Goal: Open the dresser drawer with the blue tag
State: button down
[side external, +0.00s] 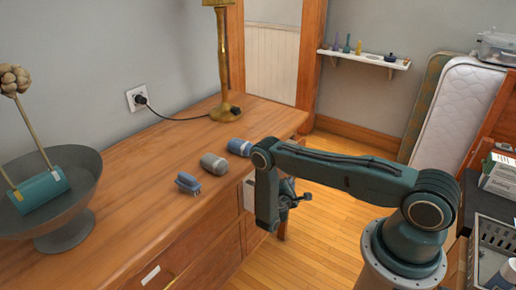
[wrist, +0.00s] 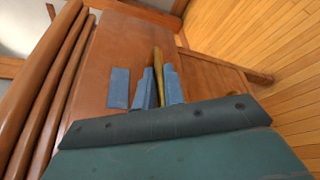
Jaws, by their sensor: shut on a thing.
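A reddish-brown wooden drawer front (wrist: 115,45) fills the middle of the wrist view, with a flat blue tag (wrist: 118,88) on it. My gripper (wrist: 160,88) is shut on a brass handle (wrist: 158,58), just right of the tag in that view. Its blue fingers lie on both sides of the handle. In the side view my gripper (side external: 290,197) is low beside the front of the wooden dresser (side external: 120,240). There my arm hides much of the drawer front and the blue tag. I cannot tell how far the drawer stands out.
On the dresser top are a blue brush (side external: 188,183), a grey can (side external: 214,163), a blue can (side external: 240,147), a brass lamp (side external: 222,60) and a grey bowl (side external: 65,225). A white tag (side external: 150,275) marks another drawer. The wooden floor (side external: 325,225) is clear.

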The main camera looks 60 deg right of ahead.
jog(key=s, duration=0.4)
jog(key=c, duration=1.5)
grip_release()
jog(key=shift+w, duration=0.1)
jog(key=shift+a, duration=0.1)
jog(key=shift+v, duration=6.8)
